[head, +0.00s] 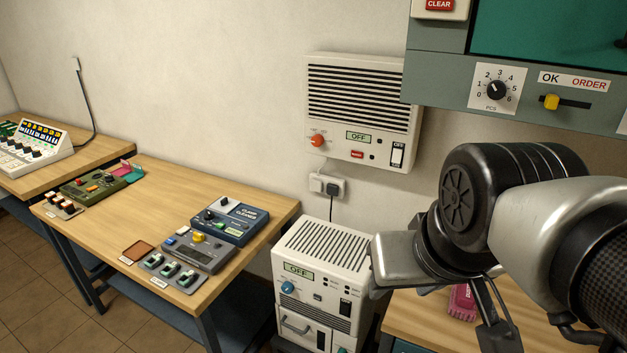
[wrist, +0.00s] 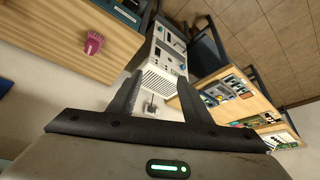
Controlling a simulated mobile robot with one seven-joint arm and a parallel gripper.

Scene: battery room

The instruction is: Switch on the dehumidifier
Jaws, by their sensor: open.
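A white floor unit (head: 325,262) stands between the two benches, with a slotted top, a display reading OFF, a blue knob, small buttons and a handled drawer below. It is the likely dehumidifier, though I read no name on it. It also shows in the wrist view (wrist: 158,80), tilted, beyond my fingers. My gripper (wrist: 160,84) is open and empty, its two fingers apart with the unit seen between them. In the head view my wrist is right of the unit and overlaps its right edge; my fingertips are not clear there.
A white wall unit (head: 357,112) with OFF display, red knob and rocker switch hangs above a socket with a plug (head: 332,187). The left bench (head: 115,228) carries several control boxes. A pink object (head: 462,301) lies on the right bench. A grey-green cabinet (head: 440,80) hangs upper right.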

